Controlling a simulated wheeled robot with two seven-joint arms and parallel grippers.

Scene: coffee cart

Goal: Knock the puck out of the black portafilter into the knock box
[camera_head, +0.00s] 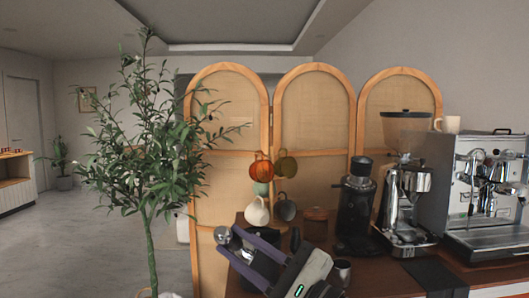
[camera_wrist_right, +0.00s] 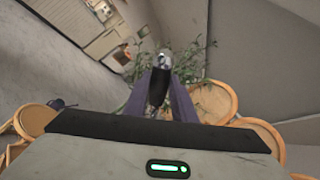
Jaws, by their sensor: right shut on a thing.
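My right gripper (camera_head: 229,241) comes in from the bottom of the head view, with its purple fingers shut on the black portafilter. The portafilter's metal end (camera_head: 222,233) sticks out beyond the fingertips. In the right wrist view, its black handle (camera_wrist_right: 158,90) lies between the purple fingers, with the shiny metal part (camera_wrist_right: 164,59) past the tips. Whether a puck is in it cannot be seen. A dark round container (camera_head: 264,236), perhaps the knock box, stands on the counter behind my right gripper and is partly hidden by it. My left gripper is not in view.
A mug tree with several mugs (camera_head: 257,212) stands behind my gripper. A black grinder (camera_head: 356,212), a second grinder (camera_head: 404,205) and an espresso machine (camera_head: 485,190) line the counter to the right. A metal cup (camera_head: 342,272) stands near my wrist. A tall plant (camera_head: 150,150) is at left.

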